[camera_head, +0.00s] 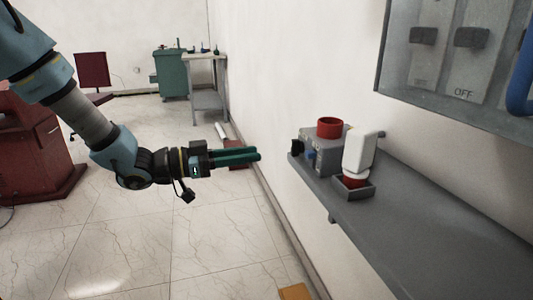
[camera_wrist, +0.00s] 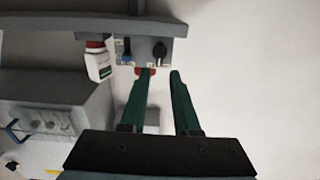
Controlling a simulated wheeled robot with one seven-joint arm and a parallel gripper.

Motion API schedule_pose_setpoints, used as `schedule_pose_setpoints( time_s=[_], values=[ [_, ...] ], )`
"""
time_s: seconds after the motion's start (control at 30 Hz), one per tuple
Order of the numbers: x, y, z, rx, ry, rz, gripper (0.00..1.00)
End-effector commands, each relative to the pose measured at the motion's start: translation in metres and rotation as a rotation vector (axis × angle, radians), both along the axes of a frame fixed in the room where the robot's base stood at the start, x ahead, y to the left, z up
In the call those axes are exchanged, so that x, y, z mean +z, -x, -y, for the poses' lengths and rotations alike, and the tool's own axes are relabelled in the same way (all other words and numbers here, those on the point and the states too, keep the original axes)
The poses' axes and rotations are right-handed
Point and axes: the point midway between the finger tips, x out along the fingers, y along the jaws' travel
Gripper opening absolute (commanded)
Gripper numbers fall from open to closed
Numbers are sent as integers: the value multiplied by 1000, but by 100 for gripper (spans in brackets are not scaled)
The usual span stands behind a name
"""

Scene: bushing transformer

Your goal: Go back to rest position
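My gripper (camera_head: 258,154) is held out in the air over the floor, to the left of the grey wall shelf and apart from it. In the wrist view the two green fingers of my gripper (camera_wrist: 160,74) stand apart with nothing between them, so it is open and empty. On the shelf are a grey box (camera_head: 322,157) with a red ring (camera_head: 330,127) on top and a white bottle-like part (camera_head: 359,152). The white part also shows in the wrist view (camera_wrist: 99,64), left of the fingers.
The grey shelf (camera_head: 425,215) runs along the wall, with a grey switch cabinet (camera_head: 450,60) above it. A red cabinet (camera_head: 35,155) stands at the left. A green cabinet (camera_head: 171,75) and a table (camera_head: 207,100) stand at the back. The tiled floor (camera_head: 215,235) is mostly clear.

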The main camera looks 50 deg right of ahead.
Motion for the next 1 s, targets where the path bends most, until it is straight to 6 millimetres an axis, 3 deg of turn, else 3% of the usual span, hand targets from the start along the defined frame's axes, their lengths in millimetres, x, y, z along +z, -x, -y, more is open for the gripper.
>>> schedule_pose_setpoints(
  time_s=[0.2,0.8,0.93,1.0],
  values=[
    [0,-10,-13,1,0,0,30],
    [0,-11,-13,7,-4,3,30],
    [-8,-35,-15,100,-57,40,30],
    [-16,-63,-19,205,-119,77,30]
  ],
)
